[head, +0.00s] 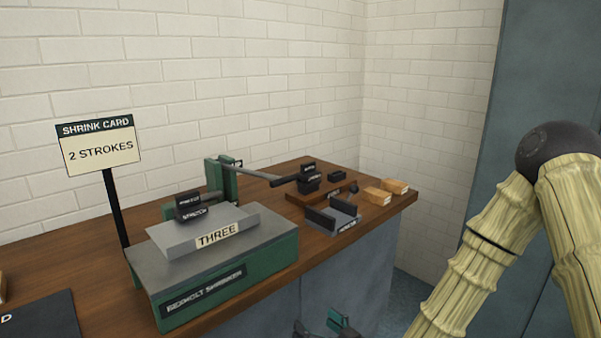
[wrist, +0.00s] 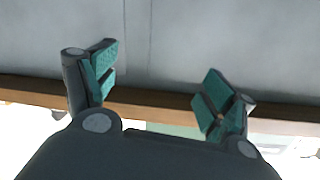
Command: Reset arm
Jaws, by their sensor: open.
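My gripper (wrist: 158,88) is open in the wrist view, its two teal-padded fingers wide apart with nothing between them. Beyond the fingers are a grey panel and a brown wooden edge. In the head view a small part of my gripper (head: 338,322) shows at the bottom edge, in front of the bench's grey side; the rest is cut off by the frame. My arm, pale and ridged with a dark round joint, is bent at the right of the head view. My gripper touches nothing that I can see.
The wooden bench (head: 60,255) holds a green shrinker machine (head: 270,262) with a plate marked THREE (head: 185,236) and a long lever (head: 248,174). A card reading 2 STROKES (head: 98,150) stands behind it. Black fixtures (head: 335,218) and wooden blocks (head: 378,196) sit at the far end.

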